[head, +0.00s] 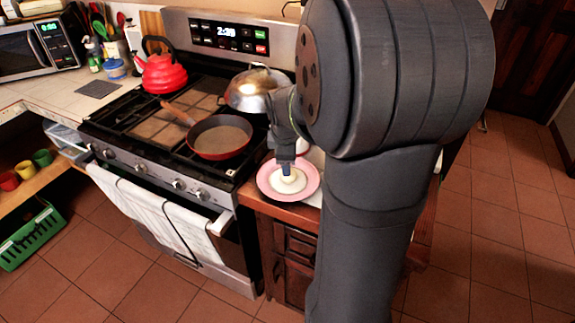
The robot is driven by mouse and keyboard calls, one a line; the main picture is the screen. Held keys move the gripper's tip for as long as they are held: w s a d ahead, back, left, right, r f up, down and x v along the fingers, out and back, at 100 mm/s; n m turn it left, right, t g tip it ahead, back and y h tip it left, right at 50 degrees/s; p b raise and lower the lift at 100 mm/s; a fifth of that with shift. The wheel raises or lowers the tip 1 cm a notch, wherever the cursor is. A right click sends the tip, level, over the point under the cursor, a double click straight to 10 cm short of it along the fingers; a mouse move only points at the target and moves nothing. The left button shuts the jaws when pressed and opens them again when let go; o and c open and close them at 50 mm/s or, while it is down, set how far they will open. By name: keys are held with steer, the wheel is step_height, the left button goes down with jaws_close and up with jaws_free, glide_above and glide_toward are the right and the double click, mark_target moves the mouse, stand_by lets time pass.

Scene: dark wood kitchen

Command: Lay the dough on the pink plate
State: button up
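The pink plate (266,185) lies on the wooden counter to the right of the stove. It has a pink rim and a paler centre. The dough (288,179) shows as a small cream lump over the middle of the plate. My gripper (286,168) points down right above the dough, its tips at or very near the top of it. At this size I cannot tell whether the fingers are shut on the dough, nor whether the dough rests on the plate. My own arm hides the counter to the right of the plate.
A red kettle (162,73) stands at the back left. White towels (150,212) hang on the oven handle. The plate is near the counter's front edge.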

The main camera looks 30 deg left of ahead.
steer(key=shift+v, duration=1.55)
steer(key=x, duration=1.2)
steer(key=shift+f, duration=0.2)
steer(key=shift+r, duration=0.1)
steer(key=shift+r, duration=0.15)
